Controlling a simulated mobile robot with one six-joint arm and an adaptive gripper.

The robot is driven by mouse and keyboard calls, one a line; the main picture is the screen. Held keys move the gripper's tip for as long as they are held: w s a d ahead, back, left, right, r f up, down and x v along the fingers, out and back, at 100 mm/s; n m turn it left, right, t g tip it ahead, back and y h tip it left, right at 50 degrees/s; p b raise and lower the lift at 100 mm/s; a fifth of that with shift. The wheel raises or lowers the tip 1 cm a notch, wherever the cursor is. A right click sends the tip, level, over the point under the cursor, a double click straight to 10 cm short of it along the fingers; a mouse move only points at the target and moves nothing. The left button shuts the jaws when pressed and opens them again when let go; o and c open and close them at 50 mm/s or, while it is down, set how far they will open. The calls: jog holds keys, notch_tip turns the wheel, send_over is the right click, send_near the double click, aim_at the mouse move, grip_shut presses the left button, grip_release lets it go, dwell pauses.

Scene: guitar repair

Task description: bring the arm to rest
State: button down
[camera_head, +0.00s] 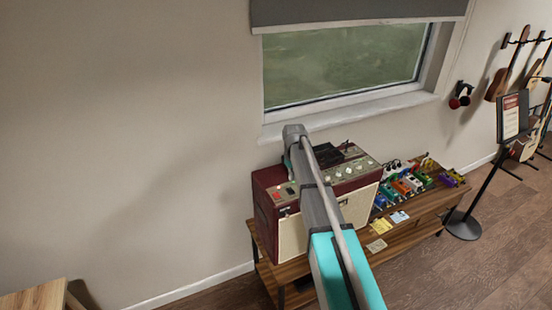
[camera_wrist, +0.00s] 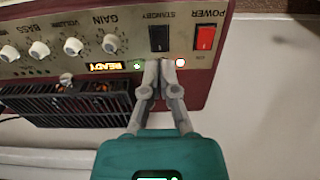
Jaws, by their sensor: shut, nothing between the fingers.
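My gripper (camera_wrist: 158,65) shows in the wrist view with its two fingers together and nothing between them. Its tips overlap the edge of the amplifier's control panel (camera_wrist: 75,45), just below the black STANDBY switch (camera_wrist: 159,38). I cannot tell whether they touch it. The red POWER switch (camera_wrist: 204,38) is to the right of the tips. A READY display, a green light and a red light are lit.
The amplifier stands on a wooden bench (camera_head: 430,205) beside several coloured pedals (camera_head: 405,185) and small cards. A window sill (camera_head: 350,115) is behind. A black slotted part (camera_wrist: 70,105) lies close to the gripper's left. A music stand (camera_head: 483,190) and guitars are at right.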

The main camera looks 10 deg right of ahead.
jog(key=s+f+m+b, duration=0.1)
jog(key=s+f+b, duration=0.1)
jog(key=s, duration=1.2)
jog(key=s+a+f+m+b, duration=0.1)
jog(key=s+f+m+b, duration=0.1)
jog(key=s, duration=1.2)
jog(key=shift+s+f+m+b, duration=0.3)
jog(key=shift+s+f+b, duration=0.05)
jog(key=shift+f+b, duration=0.45)
jog(key=c, duration=1.3)
grip_release()
jog(key=shift+c, duration=0.2)
